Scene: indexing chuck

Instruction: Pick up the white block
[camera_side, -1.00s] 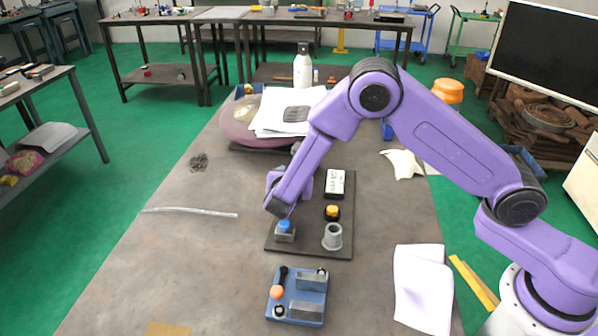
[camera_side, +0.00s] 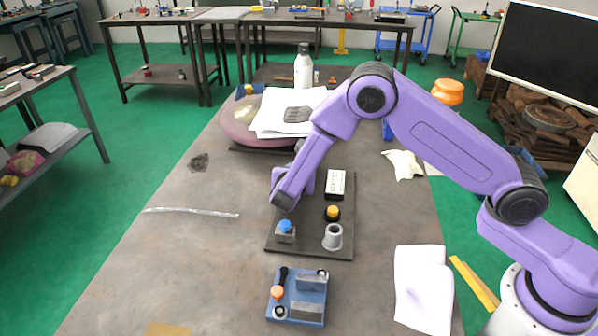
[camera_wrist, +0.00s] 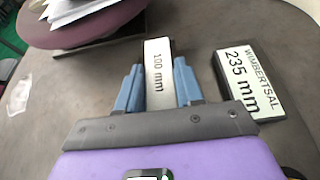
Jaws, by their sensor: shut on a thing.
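A white block (camera_wrist: 158,55) marked "100 mm" stands between the two blue fingers of my gripper (camera_wrist: 156,88) in the wrist view. My gripper is shut on it, with a finger along each side, and the block's far end sticks out past the fingertips. In the side view, my arm hides the fingers and this block. A second block with a white top and black sides (camera_wrist: 250,82), marked "235 mm", lies to the right of my gripper, apart from it. It also shows on the dark plate in the side view (camera_side: 336,184).
The dark plate (camera_side: 300,247) also holds a blue-knobbed block (camera_side: 285,232), a yellow-topped knob (camera_side: 333,212) and a grey hollow cylinder (camera_side: 332,238). A blue tray (camera_side: 274,318) of parts sits in front. A purple round platform (camera_side: 235,135) with papers stands behind. The table's left side is mostly clear.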

